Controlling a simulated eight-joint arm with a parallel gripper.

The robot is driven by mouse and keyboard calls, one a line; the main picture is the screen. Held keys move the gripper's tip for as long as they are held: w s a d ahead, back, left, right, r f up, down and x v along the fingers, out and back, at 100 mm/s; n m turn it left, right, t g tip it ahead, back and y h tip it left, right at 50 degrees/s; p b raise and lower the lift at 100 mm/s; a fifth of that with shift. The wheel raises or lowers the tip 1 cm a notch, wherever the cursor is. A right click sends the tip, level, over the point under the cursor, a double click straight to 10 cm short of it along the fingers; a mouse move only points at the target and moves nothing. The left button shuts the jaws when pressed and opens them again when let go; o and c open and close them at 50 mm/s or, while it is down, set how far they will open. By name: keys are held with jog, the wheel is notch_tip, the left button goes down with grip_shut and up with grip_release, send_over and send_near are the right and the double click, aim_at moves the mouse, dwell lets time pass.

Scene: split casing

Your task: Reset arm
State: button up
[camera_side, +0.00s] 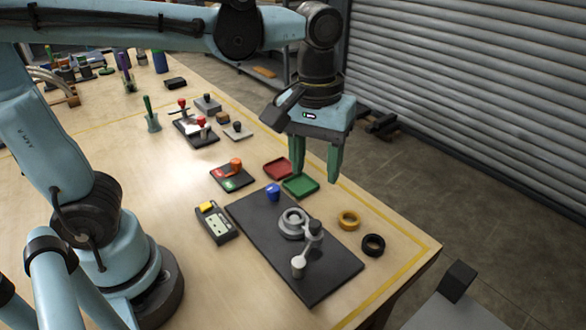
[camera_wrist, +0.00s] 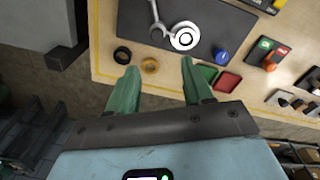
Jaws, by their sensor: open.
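My gripper (camera_side: 316,165) has two green fingers that stand apart with nothing between them. It hangs in the air near the right edge of the table, above and behind the green tray in the side view. In the wrist view my gripper (camera_wrist: 158,78) is also open and empty, with the table's edge beyond its fingertips. A dark mat (camera_side: 262,228) on the table holds a grey round casing part (camera_side: 291,222), a wrench-like grey tool (camera_side: 306,250) and a blue cap (camera_side: 272,192). These also show in the wrist view, with the mat (camera_wrist: 210,14) at the top.
A yellow ring (camera_side: 348,219) and a black ring (camera_side: 373,245) lie right of the mat. A red tray (camera_side: 278,168) and a green tray (camera_side: 300,187) lie behind it. A yellow-topped meter (camera_side: 215,223) lies left. Several small fixtures stand farther back.

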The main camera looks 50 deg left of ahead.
jog(key=s+a+f+m+t, duration=0.1)
jog(key=a+f+m+t, duration=0.3)
jog(key=a, duration=0.6)
jog(key=m+t, duration=0.1)
jog(key=t, duration=0.1)
jog(key=shift+s+a+t, duration=0.15)
jog(key=shift+s+t, duration=0.05)
jog(key=shift+t, duration=0.2)
jog(key=shift+f, duration=0.1)
jog(key=shift+c, duration=0.2)
